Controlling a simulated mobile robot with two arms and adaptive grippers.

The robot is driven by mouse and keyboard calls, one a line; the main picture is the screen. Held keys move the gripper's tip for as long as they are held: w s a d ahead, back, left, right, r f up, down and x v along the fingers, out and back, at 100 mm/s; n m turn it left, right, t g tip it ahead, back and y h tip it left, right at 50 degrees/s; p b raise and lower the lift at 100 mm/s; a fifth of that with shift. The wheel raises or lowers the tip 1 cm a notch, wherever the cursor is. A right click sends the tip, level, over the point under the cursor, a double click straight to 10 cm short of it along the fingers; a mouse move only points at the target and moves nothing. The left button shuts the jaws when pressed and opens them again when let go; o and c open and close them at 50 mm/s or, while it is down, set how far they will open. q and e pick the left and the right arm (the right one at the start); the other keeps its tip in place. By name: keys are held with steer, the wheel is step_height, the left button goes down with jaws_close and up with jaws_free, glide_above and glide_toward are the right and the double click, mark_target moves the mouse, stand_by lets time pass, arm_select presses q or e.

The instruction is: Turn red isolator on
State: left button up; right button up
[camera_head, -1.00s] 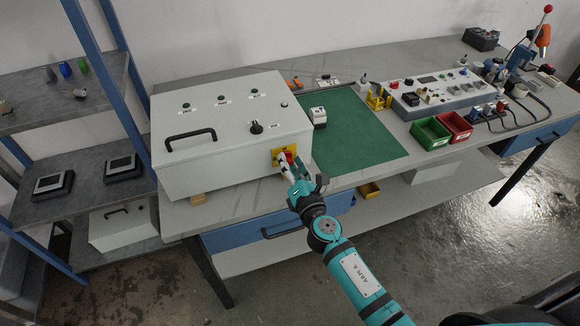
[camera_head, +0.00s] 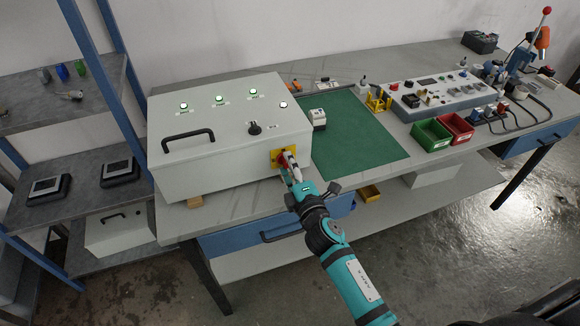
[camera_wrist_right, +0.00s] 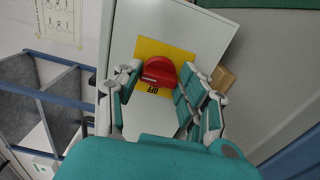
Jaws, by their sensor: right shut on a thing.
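The red isolator (camera_wrist_right: 159,70) is a red knob on a yellow plate (camera_wrist_right: 178,50) on the front face of the light grey control box (camera_head: 225,165). In the head view the knob (camera_head: 280,159) is partly hidden by my right gripper (camera_head: 288,160). My right gripper is shut on the red knob, with its fingers on either side of it in the right wrist view (camera_wrist_right: 160,85). Lettering shows on the plate below the knob. Indicator lamps on the box top glow green (camera_head: 219,98) and white (camera_head: 283,104). My left gripper is not in view.
The box stands on a grey workbench (camera_head: 345,70) beside a green mat (camera_head: 360,135). A black handle (camera_head: 188,140) and a black selector knob (camera_head: 254,128) are on the box top. Green (camera_head: 431,134) and red bins (camera_head: 456,127) stand to the right. Shelving is at the left.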

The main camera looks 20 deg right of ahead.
steer(key=shift+f, duration=0.1)
stand_by(0.5)
steer(key=o, duration=1.2)
steer(key=shift+c, duration=0.2)
steer(key=s, duration=1.2)
steer(key=shift+d, duration=0.2)
steer(key=s+f+m+g, duration=0.3)
steer(key=f, duration=0.8)
steer(key=s+a+f+m+g, duration=0.15)
steer(key=s+f, duration=0.25)
steer(key=f, duration=0.6)
steer(key=s+d+f+m+g, duration=0.1)
steer(key=s+f+m+g, duration=0.25)
steer(key=f, duration=0.75)
steer(key=s+d+f+m+g, duration=0.2)
steer(key=s+f, duration=0.4)
steer(key=s, duration=0.3)
steer(key=s+d+f+m+g, duration=0.2)
steer(key=s+f, duration=0.4)
steer(key=s, duration=0.4)
steer(key=s+d+f+m+g, duration=0.2)
steer(key=s+f+m+g, duration=0.2)
steer(key=s, duration=0.5)
step_height(320, 180, down, 3)
steer(key=shift+s+r+g+h, duration=0.2)
steer(key=shift+g+h, duration=0.1)
steer(key=shift+g, duration=0.2)
